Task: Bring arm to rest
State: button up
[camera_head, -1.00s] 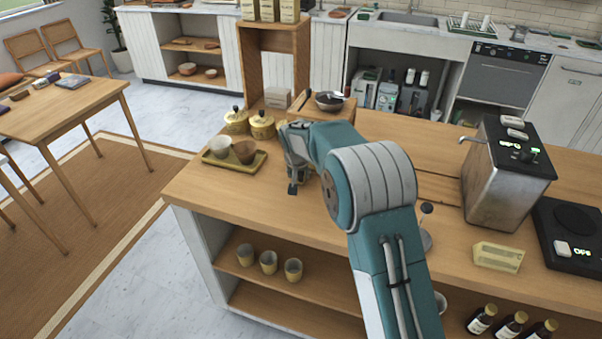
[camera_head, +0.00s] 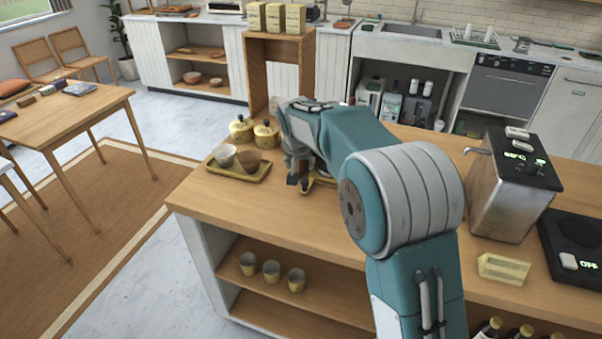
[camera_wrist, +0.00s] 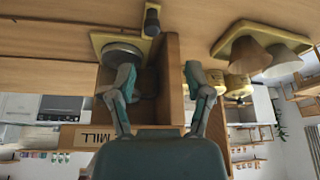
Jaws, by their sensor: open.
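My gripper (camera_head: 302,182) is over the left part of the wooden counter (camera_head: 225,205), to the right of the yellow tray. In the wrist view my gripper (camera_wrist: 160,72) has its two fingers spread apart, with nothing held between them. The wrist view is tilted so that the counter fills the top. A round metal piece (camera_wrist: 122,52) on a yellowish base sits beyond the left finger, apart from it as far as I can tell. My arm stretches across the counter in the head view and hides part of it.
The yellow tray (camera_head: 222,173) holds two cups, with yellow lidded pots (camera_head: 266,134) behind. A metal machine (camera_head: 510,190), a black scale (camera_head: 580,240) and a pale yellow block (camera_head: 503,268) stand to the right. Cups (camera_head: 271,270) sit on the lower shelf.

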jog(key=shift+s+r, duration=0.25)
jog(key=shift+r, duration=0.25)
jog(key=s+d+r, duration=1)
jog(key=s+d, duration=0.2)
jog(key=s, duration=0.4)
jog(key=s+d+f, duration=0.1)
jog(key=s+d, duration=0.2)
jog(key=s, duration=0.8)
jog(key=s+d+f+t, duration=0.1)
jog(key=s+d+f, duration=0.1)
jog(key=s, duration=0.9)
jog(key=shift+d+n, duration=0.3)
jog(key=shift+d, duration=0.4)
jog(key=shift+w+r, duration=0.1)
